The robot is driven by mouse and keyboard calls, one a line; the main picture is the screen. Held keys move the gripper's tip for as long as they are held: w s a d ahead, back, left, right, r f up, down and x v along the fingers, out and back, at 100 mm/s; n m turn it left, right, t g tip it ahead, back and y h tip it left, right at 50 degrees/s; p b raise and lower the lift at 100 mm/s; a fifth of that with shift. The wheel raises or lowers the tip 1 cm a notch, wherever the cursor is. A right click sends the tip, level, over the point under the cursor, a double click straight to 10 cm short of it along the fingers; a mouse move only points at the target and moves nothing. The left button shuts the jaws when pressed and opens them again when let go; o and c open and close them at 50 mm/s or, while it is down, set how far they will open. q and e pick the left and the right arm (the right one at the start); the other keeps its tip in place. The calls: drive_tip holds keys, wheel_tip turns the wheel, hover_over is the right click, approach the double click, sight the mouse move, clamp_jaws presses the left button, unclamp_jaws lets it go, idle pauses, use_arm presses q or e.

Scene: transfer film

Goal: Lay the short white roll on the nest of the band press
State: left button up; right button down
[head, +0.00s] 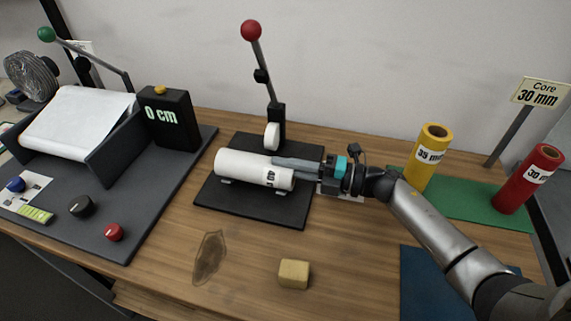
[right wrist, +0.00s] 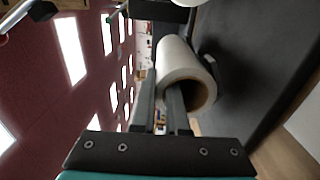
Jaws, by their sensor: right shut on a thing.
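The short white roll (head: 250,168) lies level over the black base of the band press (head: 260,213), with a label near its right end. The press lever with a red ball (head: 251,30) stands upright behind. My right gripper (head: 292,164) is shut on the roll at its right end. My left gripper is not in view.
A yellow core (head: 424,170) and a red core (head: 524,190) stand at the right by a sign (head: 541,93). A tan block (head: 294,274) and a brown translucent patch (head: 209,257) are in front.

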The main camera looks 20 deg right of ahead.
drive_tip(key=shift+r, duration=0.1)
drive_tip(key=c, duration=0.9)
unclamp_jaws()
drive_tip(key=shift+o, duration=0.3)
